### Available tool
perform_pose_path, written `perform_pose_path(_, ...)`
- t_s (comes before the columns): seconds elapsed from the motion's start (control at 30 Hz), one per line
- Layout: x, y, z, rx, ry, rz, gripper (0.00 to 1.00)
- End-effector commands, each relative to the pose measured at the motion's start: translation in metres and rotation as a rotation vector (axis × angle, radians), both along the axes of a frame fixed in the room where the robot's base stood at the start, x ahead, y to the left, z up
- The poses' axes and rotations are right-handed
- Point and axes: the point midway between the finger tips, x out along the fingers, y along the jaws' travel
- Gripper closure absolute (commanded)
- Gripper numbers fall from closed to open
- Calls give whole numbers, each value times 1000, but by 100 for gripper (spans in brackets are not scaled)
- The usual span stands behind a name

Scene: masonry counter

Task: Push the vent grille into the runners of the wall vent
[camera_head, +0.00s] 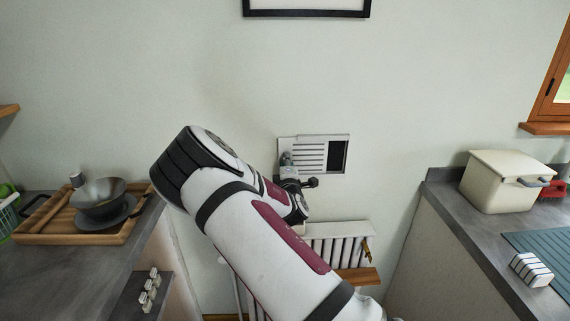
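A dark upright strip of opening shows at the right. My gripper (289,161) is at the lower left of the vent, in front of the grille's left part. My arm and gripper hide the lower left corner of the vent. The fingers are small and partly hidden, so I cannot tell whether they touch or hold the grille.
A radiator (340,230) with a wooden board (358,275) stands below the vent. Counters flank the gap: the left holds a wooden tray (35,237) with bowls, the right a cream bread box (498,184). A picture frame (306,13) hangs above clear wall.

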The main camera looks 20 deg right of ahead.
Motion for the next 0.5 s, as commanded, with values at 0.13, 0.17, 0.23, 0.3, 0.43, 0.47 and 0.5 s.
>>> perform_pose_path(0.13, -1, -3, 0, -1, -1, 0, 100)
perform_pose_path(0.17, -1, -4, 0, -1, -1, 0, 100)
perform_pose_path(0.23, -2, -5, 1, -1, -1, 0, 100)
perform_pose_path(0.3, -3, -7, 1, -1, -1, 0, 100)
perform_pose_path(0.43, -3, -10, 1, -1, -1, 0, 100)
perform_pose_path(0.47, -4, -11, 1, 0, -1, 0, 100)
perform_pose_path(0.5, -4, -12, 1, 0, -1, 0, 100)
